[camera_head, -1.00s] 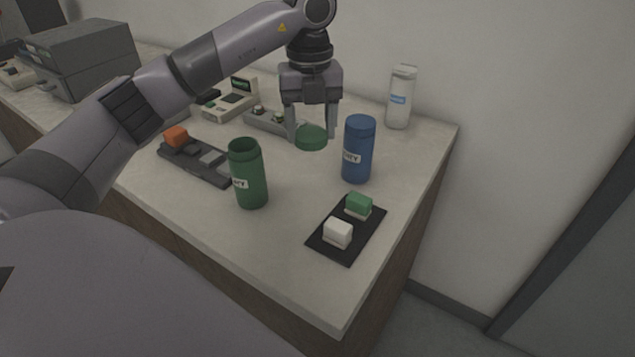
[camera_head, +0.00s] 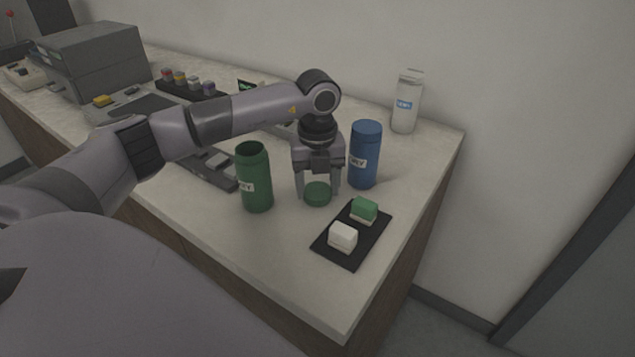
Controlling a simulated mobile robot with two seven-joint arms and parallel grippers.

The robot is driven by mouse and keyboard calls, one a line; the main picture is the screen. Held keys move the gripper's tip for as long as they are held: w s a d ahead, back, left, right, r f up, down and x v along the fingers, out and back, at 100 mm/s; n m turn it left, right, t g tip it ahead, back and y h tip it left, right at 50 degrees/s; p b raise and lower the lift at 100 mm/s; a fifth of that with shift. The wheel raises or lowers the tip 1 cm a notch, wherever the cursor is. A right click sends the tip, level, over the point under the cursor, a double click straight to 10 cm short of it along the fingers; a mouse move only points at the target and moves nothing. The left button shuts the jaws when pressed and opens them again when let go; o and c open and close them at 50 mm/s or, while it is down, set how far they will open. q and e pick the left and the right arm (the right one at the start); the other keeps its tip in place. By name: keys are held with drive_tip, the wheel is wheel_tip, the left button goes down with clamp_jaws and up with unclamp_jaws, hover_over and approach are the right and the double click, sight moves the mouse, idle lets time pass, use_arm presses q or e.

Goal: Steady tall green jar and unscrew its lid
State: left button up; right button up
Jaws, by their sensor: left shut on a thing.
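The tall green jar (camera_head: 256,182) stands upright and open on the counter, with no lid on its mouth. Its label is partly visible on its left side. The green lid (camera_head: 317,195) is between the fingers of my left gripper (camera_head: 318,190), low at the counter, to the right of the green jar and left of the blue jar. The gripper points down and is shut on the lid. I cannot tell whether the lid touches the counter. My right gripper is not in view.
A blue jar (camera_head: 364,158) stands close to the right of my left gripper. A black tray (camera_head: 337,257) with a green and a white block lies in front. A white jar (camera_head: 406,103) stands at the back. A grey machine (camera_head: 88,62) is at far left.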

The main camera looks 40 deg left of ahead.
sight(318, 191)
use_arm(q)
drive_tip(key=shift+f, duration=0.2)
drive_tip(key=o, duration=1.2)
drive_tip(key=shift+c, duration=0.2)
drive_tip(key=shift+r, duration=0.2)
drive_tip(key=shift+r, duration=0.25)
wheel_tip(318, 191, up, 12)
drive_tip(key=shift+f, duration=0.2)
